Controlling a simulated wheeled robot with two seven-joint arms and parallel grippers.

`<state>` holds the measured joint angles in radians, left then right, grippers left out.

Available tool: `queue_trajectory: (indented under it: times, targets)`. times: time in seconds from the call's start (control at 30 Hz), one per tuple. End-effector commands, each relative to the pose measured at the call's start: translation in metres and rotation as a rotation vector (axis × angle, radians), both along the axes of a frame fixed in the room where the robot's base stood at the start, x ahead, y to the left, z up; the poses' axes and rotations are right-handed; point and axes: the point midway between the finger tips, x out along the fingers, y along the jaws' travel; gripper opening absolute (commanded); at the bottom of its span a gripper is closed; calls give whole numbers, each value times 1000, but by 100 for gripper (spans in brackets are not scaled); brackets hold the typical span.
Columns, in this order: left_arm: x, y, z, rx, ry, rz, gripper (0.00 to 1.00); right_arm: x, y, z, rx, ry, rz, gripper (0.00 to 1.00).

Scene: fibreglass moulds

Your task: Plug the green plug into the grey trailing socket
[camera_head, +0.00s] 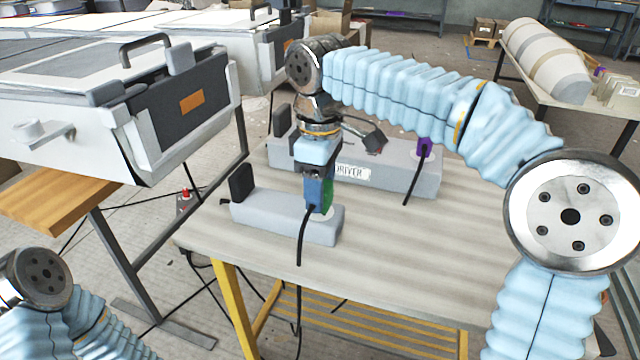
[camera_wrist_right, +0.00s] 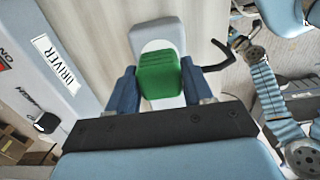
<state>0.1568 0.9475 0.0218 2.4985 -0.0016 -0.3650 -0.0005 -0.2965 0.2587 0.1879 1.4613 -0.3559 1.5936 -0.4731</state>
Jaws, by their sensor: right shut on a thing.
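The grey trailing socket (camera_head: 275,219) lies near the front left of the table, with its pale round outlet at the right end. My right gripper (camera_head: 318,190) points down over that end and is shut on the green plug (camera_head: 328,196). In the right wrist view the green plug (camera_wrist_right: 158,74) sits between both blue fingers, over the pale outlet of the grey socket (camera_wrist_right: 160,36). The plug is at or just above the outlet; I cannot tell whether its pins are in. Its black cable hangs over the front edge. My left arm shows, but its fingers are not clear.
A second grey strip labelled DRIVER (camera_head: 398,174) lies behind, with a purple plug (camera_head: 424,147) in it. A black block (camera_head: 241,183) stands at the near socket's left end. The table (camera_head: 420,250) is clear at front right. A white mould (camera_head: 70,130) stands at left.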

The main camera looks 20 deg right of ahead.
Motion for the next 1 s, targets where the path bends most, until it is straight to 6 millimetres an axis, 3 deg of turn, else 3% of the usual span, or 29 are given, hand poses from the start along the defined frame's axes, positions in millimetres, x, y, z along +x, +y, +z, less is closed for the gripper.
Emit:
queue_trajectory:
  times: [1.0]
  targets:
    - [0, 0, -6, 0, 0, 0, 43, 0, 0, -12, 0, 0, -1, 24]
